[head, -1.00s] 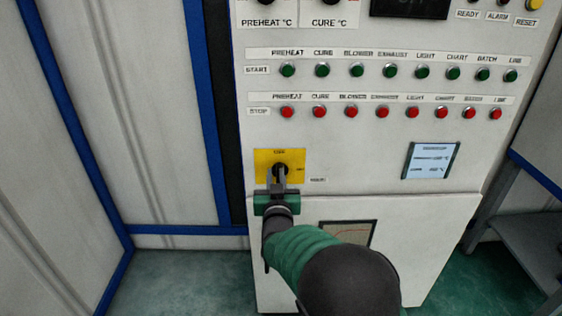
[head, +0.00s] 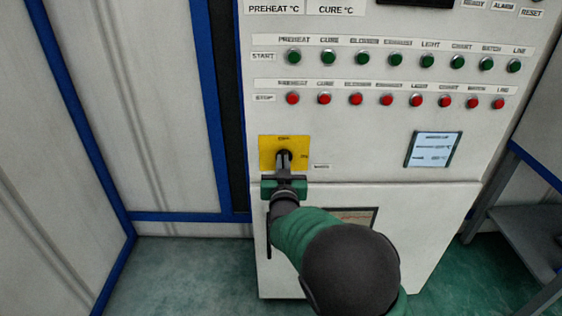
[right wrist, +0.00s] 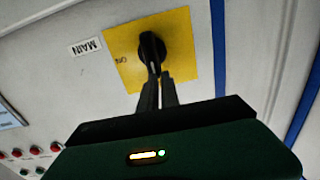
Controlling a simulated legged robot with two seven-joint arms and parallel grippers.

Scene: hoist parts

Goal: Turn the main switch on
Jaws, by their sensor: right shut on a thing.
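The main switch is a black rotary knob (right wrist: 152,46) on a yellow square plate (head: 270,146) at the left of the white control cabinet. In the right wrist view a label reading MAIN stands beside the yellow plate (right wrist: 184,30). My right gripper (head: 284,160) is in front of the plate, its fingers shut on the knob. In the right wrist view the fingers (right wrist: 160,78) reach the knob's lower part. The fingers partly hide the knob in the head view. My left gripper is in neither view now.
Above the switch are a row of green start buttons (head: 392,60) and a row of red stop buttons (head: 387,100). A small display (head: 433,149) is to the right. A grey shelf stand (head: 530,235) stands at the right edge.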

